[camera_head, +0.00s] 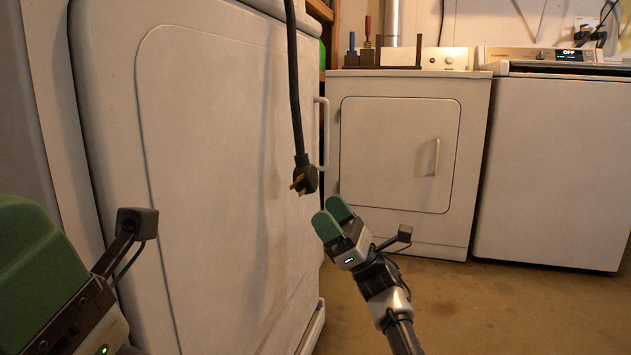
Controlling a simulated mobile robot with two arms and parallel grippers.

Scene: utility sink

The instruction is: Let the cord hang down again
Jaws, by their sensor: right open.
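A black cord (294,85) comes down from the top edge of the view and hangs nearly straight in front of a large white appliance door. Its black plug (304,178) is at the lower end, with brass prongs pointing down and left. My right gripper (333,217), with green fingertips, is just below and right of the plug. It is open, and a gap separates it from the plug. My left gripper (30,270) shows only in part at the lower left, large and close; its opening cannot be made out.
The white appliance (210,150) fills the left side, with a handle (321,130) at its right edge. A white dryer (400,150) and a washer (555,165) stand at the back. The brown floor (490,310) at the lower right is clear.

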